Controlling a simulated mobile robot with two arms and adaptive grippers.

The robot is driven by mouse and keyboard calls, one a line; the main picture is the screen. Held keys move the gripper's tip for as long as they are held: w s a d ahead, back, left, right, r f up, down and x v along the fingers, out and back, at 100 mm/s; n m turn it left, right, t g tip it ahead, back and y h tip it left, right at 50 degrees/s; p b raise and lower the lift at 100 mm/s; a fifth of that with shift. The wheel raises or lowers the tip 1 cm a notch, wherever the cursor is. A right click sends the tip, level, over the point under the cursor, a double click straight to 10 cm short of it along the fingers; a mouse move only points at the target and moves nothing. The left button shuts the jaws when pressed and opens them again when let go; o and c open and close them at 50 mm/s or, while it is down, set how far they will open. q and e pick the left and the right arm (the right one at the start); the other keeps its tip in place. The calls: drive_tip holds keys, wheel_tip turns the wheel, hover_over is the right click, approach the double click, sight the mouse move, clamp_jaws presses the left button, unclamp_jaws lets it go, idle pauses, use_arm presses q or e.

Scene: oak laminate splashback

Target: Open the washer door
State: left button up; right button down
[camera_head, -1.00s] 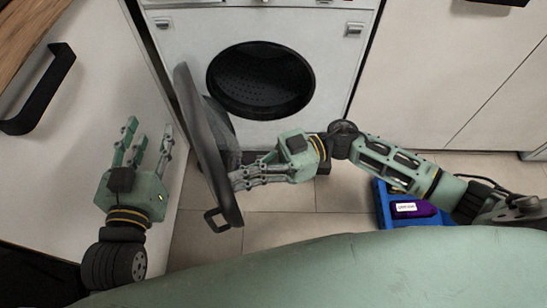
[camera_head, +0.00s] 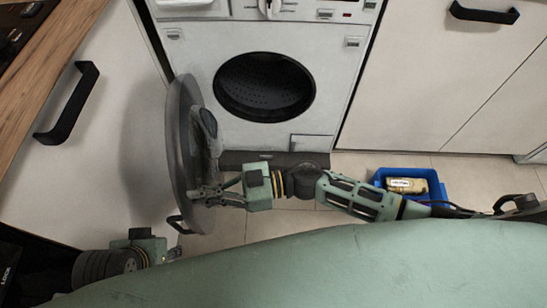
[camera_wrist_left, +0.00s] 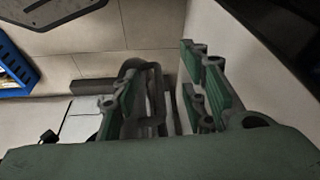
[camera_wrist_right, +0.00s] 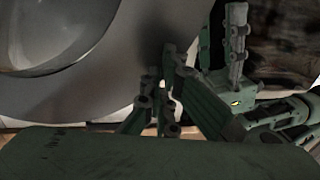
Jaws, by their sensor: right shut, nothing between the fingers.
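The washer (camera_head: 200,53) stands ahead with its dark round opening (camera_head: 265,87) uncovered. The door (camera_wrist_right: 60,75) fills the left of the right wrist view. My left gripper (camera_wrist_left: 165,90) has its fingers apart in the left wrist view; it is low at left in the head view, partly cut off.
A white cabinet front with a black handle (camera_head: 68,103) and a wooden worktop (camera_head: 50,45) lie on the left. A blue bin (camera_head: 438,188) with a labelled item (camera_head: 405,185) sits on the tiled floor at right. White cabinets (camera_head: 430,80) stand right of the washer.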

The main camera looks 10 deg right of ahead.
sight(183, 197)
use_arm(q)
drive_tip(key=shift+p+x, duration=0.65)
drive_tip(key=shift+x, duration=1.4)
use_arm(e)
drive_tip(key=shift+w+a, duration=0.1)
drive_tip(key=shift+a, duration=2.15)
use_arm(q)
drive_tip(key=shift+d, duration=0.1)
use_arm(e)
drive_tip(key=shift+d, duration=0.1)
